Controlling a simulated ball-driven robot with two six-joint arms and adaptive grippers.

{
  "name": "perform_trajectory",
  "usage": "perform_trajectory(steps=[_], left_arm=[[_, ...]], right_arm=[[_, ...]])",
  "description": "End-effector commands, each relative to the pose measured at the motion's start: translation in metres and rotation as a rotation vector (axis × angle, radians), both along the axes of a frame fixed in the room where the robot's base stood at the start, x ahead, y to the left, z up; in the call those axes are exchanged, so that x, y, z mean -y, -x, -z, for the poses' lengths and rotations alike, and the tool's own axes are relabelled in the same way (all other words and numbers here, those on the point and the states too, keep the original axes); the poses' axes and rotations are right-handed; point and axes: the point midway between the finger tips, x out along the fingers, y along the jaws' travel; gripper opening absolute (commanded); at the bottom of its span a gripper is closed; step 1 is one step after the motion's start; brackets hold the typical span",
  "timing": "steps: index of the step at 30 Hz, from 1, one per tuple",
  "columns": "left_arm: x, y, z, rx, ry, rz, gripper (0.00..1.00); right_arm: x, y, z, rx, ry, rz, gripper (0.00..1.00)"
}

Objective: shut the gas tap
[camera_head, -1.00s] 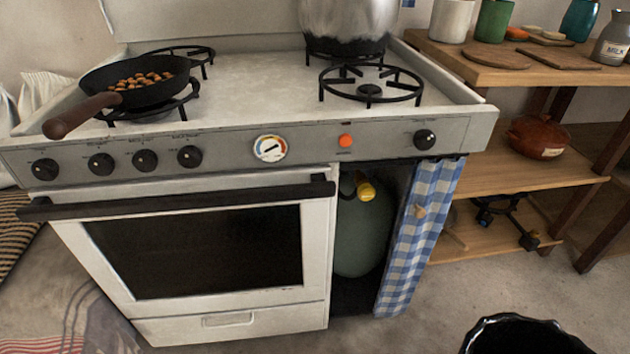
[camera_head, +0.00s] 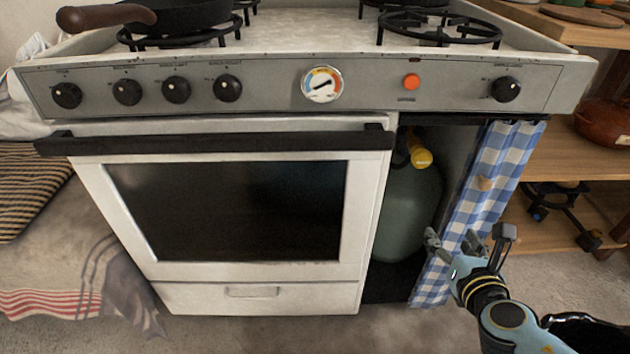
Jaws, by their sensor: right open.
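The gas tap, a yellow knob (camera_head: 421,158), sits on top of the green gas bottle (camera_head: 408,210) in the open compartment at the right of the stove. A blue and white checked curtain (camera_head: 497,165) is bunched at the compartment's right side. My right gripper (camera_head: 468,236) is open and empty, in front of the curtain's lower part. It is below and to the right of the yellow knob, apart from it. My left gripper is out of view.
The oven door handle (camera_head: 215,141) juts out left of the compartment. Wooden shelves (camera_head: 570,165) stand at the right, holding a brown pot (camera_head: 604,122). A black shiny bin (camera_head: 585,335) is at the lower right. A pan (camera_head: 190,15) sits on the stove.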

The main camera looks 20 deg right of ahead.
Motion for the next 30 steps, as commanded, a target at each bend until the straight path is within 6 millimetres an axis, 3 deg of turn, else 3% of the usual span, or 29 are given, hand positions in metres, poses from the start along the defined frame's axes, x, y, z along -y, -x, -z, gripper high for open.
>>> perform_trajectory(steps=[1, 3, 6, 9, 14, 24, 30], left_arm=[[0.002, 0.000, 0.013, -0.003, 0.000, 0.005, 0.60], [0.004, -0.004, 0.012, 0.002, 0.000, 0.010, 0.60], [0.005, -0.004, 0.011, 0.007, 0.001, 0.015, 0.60], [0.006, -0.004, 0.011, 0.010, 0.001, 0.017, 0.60], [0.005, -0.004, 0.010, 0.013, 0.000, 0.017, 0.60], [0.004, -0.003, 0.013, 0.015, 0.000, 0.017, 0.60], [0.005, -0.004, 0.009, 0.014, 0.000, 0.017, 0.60]], right_arm=[[-0.004, -0.017, -0.010, 0.053, 0.153, -0.064, 0.62], [-0.011, -0.035, -0.040, 0.120, 0.331, -0.121, 0.62], [-0.017, -0.047, -0.063, 0.174, 0.452, -0.152, 0.62], [-0.019, -0.052, -0.072, 0.197, 0.489, -0.159, 0.62], [-0.016, -0.067, -0.080, 0.207, 0.498, -0.159, 0.62], [0.000, -0.131, -0.079, 0.205, 0.494, -0.158, 0.62], [0.005, -0.153, -0.077, 0.203, 0.493, -0.160, 0.62]])
